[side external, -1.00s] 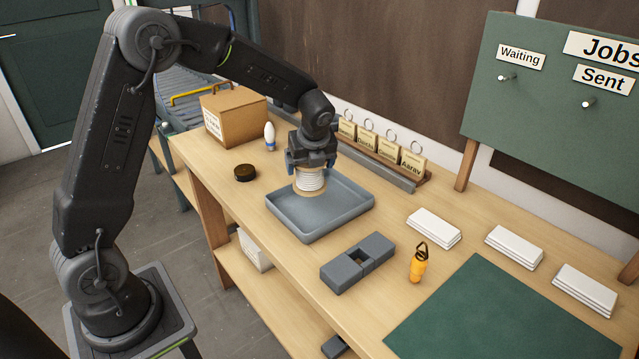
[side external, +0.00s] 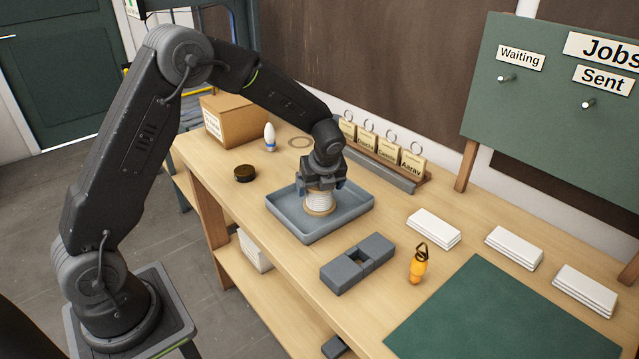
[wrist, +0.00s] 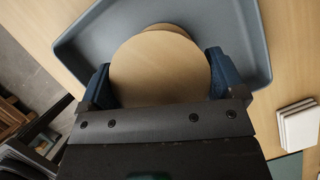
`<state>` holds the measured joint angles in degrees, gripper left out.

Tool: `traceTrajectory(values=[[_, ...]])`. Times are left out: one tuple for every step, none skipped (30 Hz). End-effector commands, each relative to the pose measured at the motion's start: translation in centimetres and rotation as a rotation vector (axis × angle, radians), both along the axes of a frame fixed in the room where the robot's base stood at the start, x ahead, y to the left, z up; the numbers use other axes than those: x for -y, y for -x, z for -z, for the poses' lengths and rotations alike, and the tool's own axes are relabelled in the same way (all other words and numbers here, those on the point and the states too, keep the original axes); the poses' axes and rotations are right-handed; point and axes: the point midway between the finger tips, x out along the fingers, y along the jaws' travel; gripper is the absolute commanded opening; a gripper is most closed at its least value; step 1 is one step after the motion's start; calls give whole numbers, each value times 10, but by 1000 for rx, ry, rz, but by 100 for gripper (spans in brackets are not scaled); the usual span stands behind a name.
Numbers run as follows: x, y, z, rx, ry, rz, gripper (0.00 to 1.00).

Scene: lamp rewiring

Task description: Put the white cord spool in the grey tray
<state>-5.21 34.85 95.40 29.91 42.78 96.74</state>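The white cord spool (side external: 320,202) has wooden end discs and is upright over the grey tray (side external: 283,222). My gripper (side external: 322,186) is above it, with its blue-tipped fingers on either side of the spool. In the wrist view the spool's round wooden top (wrist: 158,72) fills the space between the two fingers, and both appear to touch it. The tray also shows in the wrist view (wrist: 100,40) around the spool. The spool is inside the tray's outline, low down; I cannot tell whether it touches the tray floor.
White stacks (side external: 434,228) are to the right. A dark round tin (side external: 245,173), a white bulb (side external: 269,137) and a cardboard box (side external: 232,120) are behind left.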

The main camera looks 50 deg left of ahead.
Motion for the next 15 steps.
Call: traceTrajectory(values=[[0,0,0,0,0,0,94],[0,0,0,0,0,0,96],[0,0,0,-1,0,0,100],[0,0,0,-1,0,0,100],[0,0,0,-1,0,0,100],[0,0,0,-1,0,0,100],[0,0,0,-1,0,0,100],[0,0,0,-1,0,0,100],[0,0,0,-1,0,0,100],[0,0,-1,0,0,0,100],[0,0,-2,0,0,0,100],[0,0,-4,0,0,0,100],[1,0,-6,0,0,1,100],[2,1,-10,1,-1,1,100],[4,1,-15,2,0,1,100]])
